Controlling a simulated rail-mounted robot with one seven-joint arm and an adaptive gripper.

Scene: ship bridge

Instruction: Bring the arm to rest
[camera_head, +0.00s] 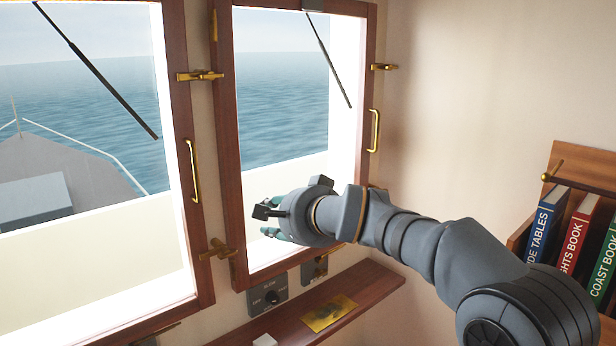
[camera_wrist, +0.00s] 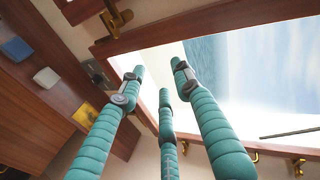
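My arm reaches from the lower right of the head view, out across the wall to the right-hand window. My gripper (camera_head: 272,222) is in front of the lower part of that window (camera_head: 237,150). Its teal fingers are partly hidden behind the wrist in the head view. In the wrist view my gripper (camera_wrist: 160,77) shows three teal fingers, spread apart with nothing between them. They point toward the window's frame and glass. I cannot tell how far the fingertips are from the window.
A wooden ledge (camera_head: 370,287) below the window carries a yellow plate (camera_head: 329,313) and a white block (camera_head: 264,341). A switch panel (camera_head: 268,295) is above it. Brass handles (camera_head: 375,130) and latches (camera_head: 219,249) stick out near the windows. A bookshelf (camera_head: 590,165) stands right of my arm.

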